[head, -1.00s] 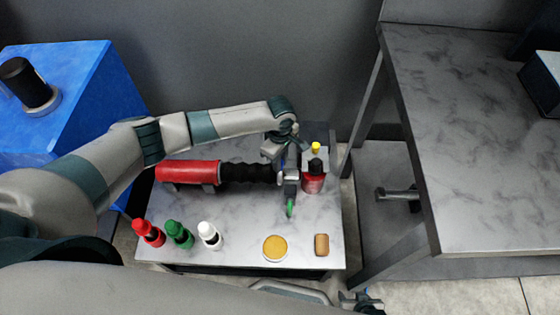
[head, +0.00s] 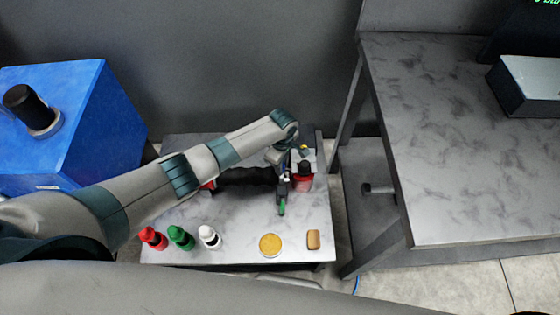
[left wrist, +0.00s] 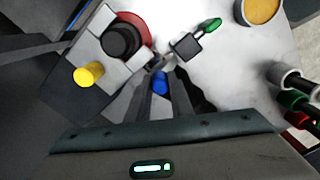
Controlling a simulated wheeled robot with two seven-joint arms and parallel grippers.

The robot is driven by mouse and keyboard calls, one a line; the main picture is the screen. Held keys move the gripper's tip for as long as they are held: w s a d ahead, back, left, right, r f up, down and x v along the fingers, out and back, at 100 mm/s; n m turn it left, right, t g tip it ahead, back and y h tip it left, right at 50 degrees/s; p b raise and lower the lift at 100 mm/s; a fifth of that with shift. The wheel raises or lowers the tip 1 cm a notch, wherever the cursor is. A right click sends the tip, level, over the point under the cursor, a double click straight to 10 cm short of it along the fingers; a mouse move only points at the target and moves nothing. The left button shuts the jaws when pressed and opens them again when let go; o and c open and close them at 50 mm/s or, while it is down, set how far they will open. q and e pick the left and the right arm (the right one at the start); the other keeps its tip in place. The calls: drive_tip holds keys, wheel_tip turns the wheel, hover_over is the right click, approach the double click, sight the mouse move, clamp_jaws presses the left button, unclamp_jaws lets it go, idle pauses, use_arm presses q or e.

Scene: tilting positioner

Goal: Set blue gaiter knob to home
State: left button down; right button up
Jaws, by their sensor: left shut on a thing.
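The blue knob (left wrist: 160,82) shows in the left wrist view between the fingers of my left gripper (left wrist: 162,92). My left gripper, also in the head view (head: 284,182), is shut on it. I cannot tell the knob's exact angle. My right gripper is not in view.
Close right of the gripper stand a red-and-black knob (head: 303,178) and a yellow knob (left wrist: 88,73). A green-tipped lever (head: 282,207) is just in front.

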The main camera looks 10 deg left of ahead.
use_arm(q)
drive_tip(key=shift+w+d+r, duration=0.15)
drive_tip(key=shift+w+r, duration=0.1)
drive_tip(key=shift+w, duration=0.1)
drive_tip(key=c, duration=1.7)
unclamp_jaws()
drive_tip(key=shift+o, duration=0.7)
drive_tip(key=shift+s+d+f, duration=0.1)
drive_tip(key=shift+s+f, duration=0.05)
drive_tip(key=shift+s, duration=0.1)
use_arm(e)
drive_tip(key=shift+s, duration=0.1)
use_arm(q)
wheel_tip(320, 180, up, 10)
drive_tip(key=shift+f, duration=0.25)
wheel_tip(320, 180, up, 8)
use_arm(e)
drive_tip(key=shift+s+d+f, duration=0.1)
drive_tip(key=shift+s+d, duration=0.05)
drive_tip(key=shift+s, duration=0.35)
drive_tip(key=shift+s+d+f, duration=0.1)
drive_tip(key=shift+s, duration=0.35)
